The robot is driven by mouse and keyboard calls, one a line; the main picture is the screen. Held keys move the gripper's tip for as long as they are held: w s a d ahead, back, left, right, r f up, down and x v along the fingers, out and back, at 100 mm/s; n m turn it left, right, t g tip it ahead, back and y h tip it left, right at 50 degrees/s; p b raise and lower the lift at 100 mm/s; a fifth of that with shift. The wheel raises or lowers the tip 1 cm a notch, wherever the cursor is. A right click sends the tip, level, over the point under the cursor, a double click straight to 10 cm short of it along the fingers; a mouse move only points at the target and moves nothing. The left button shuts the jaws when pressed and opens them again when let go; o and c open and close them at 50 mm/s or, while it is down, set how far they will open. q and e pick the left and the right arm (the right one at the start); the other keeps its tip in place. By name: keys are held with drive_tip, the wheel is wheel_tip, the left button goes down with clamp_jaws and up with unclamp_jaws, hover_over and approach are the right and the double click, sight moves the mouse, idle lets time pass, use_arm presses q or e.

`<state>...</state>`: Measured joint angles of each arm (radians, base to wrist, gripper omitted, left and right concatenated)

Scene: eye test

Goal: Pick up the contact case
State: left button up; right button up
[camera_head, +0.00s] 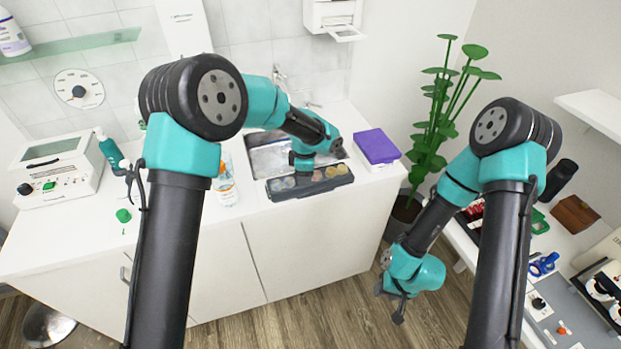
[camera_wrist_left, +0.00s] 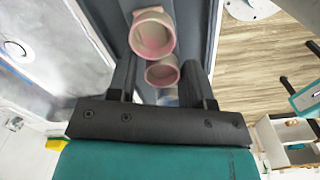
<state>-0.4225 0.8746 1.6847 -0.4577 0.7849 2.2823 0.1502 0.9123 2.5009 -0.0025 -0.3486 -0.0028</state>
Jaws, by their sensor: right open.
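A small green-lidded thing (camera_head: 123,215) lies on the white counter at the left in the head view; it may be the contact case, but it is too small to be sure. My left gripper (camera_head: 304,170) is well to its right, pointing down over a dark grey tray (camera_head: 345,181) of round coloured cups. In the left wrist view its fingers (camera_wrist_left: 160,75) stand apart, with pink-rimmed cups (camera_wrist_left: 152,34) showing between and beyond them, not clasped. My right gripper (camera_head: 393,296) is open and empty above the floor, between counter and desk.
A bottle (camera_head: 226,187) stands left of the tray, a purple-topped box (camera_head: 376,147) to its right. The sink (camera_head: 268,155) is behind. A plant (camera_head: 436,120) separates the counter from the crowded right desk.

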use_arm(q)
drive_tip(key=c, duration=0.6)
drive_tip(key=shift+r, duration=0.1)
drive_tip(key=shift+r, duration=1.55)
drive_tip(key=shift+s+r, duration=0.2)
drive_tip(key=shift+s, duration=0.1)
drive_tip(key=s+r, duration=0.1)
drive_tip(key=s, duration=1.4)
drive_tip(key=shift+s+d+r, duration=0.15)
drive_tip(key=shift+s, duration=0.05)
